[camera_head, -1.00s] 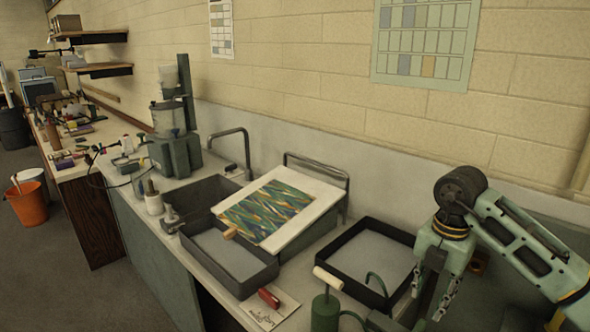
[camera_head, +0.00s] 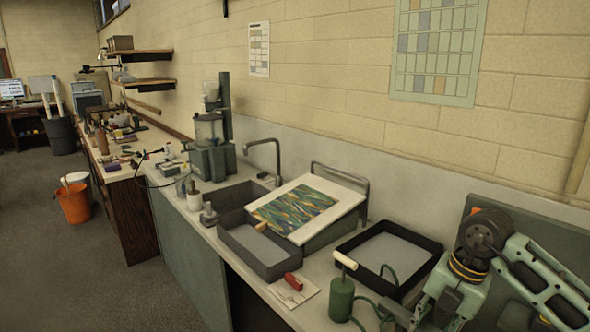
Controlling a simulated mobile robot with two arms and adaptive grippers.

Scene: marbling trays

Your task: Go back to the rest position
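My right arm comes in from the right edge. Its gripper (camera_head: 438,313) points down at the bottom edge of the view, to the right of the green pump canister (camera_head: 341,299). The fingers are small, dark and partly cut off, so I cannot tell whether they are open or shut. I see nothing clearly held there. My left arm and gripper are not in view.
The black tray (camera_head: 432,262) lies beside my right arm, with hoses in front. Left of it are a sloped board (camera_head: 338,209) with a marbled sheet, a grey tray (camera_head: 229,232) and a red-handled tool (camera_head: 293,282).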

